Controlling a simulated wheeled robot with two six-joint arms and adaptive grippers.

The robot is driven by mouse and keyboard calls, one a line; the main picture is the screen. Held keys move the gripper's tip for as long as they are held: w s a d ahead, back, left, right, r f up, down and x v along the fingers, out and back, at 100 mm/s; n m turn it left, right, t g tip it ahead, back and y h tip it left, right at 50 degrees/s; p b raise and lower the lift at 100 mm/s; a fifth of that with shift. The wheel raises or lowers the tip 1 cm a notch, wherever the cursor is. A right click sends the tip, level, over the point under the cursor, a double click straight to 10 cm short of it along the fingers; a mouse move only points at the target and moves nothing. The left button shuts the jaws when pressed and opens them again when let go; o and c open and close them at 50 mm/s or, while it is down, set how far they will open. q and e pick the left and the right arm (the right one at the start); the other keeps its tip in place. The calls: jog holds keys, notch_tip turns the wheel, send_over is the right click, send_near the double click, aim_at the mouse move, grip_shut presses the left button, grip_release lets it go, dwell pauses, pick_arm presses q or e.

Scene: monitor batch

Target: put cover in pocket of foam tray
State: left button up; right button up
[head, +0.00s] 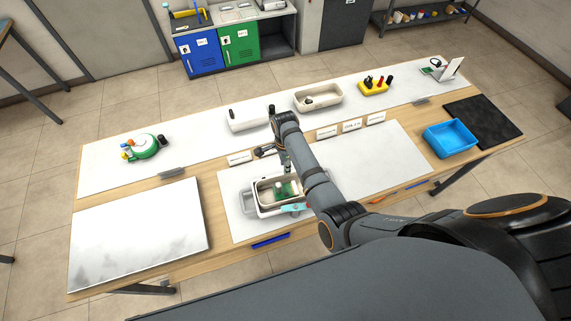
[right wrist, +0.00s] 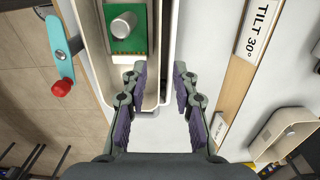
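An off-white tray (head: 262,203) stands on the white work mat, front centre. Inside it is a green board (right wrist: 128,42) with a silver-grey cylinder (right wrist: 123,25) on it, clear in the right wrist view. Which piece is the cover, and whether this is the foam tray, I cannot tell. My right gripper (head: 287,168) points down over this tray. In the right wrist view my right gripper (right wrist: 158,82) is open, its fingers apart. The tray's end wall (right wrist: 150,106) shows below, between the fingers; contact is unclear. My left gripper is not in view.
White bins (head: 318,97), a yellow holder (head: 374,88) and a green round item (head: 145,148) stand along the back. A blue bin (head: 450,138) is at right. The left mat (head: 138,235) is clear.

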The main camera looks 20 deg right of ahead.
pick_arm(q)
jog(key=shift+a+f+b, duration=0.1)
jog(key=shift+b, duration=0.55)
pick_arm(e)
notch_tip(320, 180, up, 6)
jog(key=shift+f, duration=0.1)
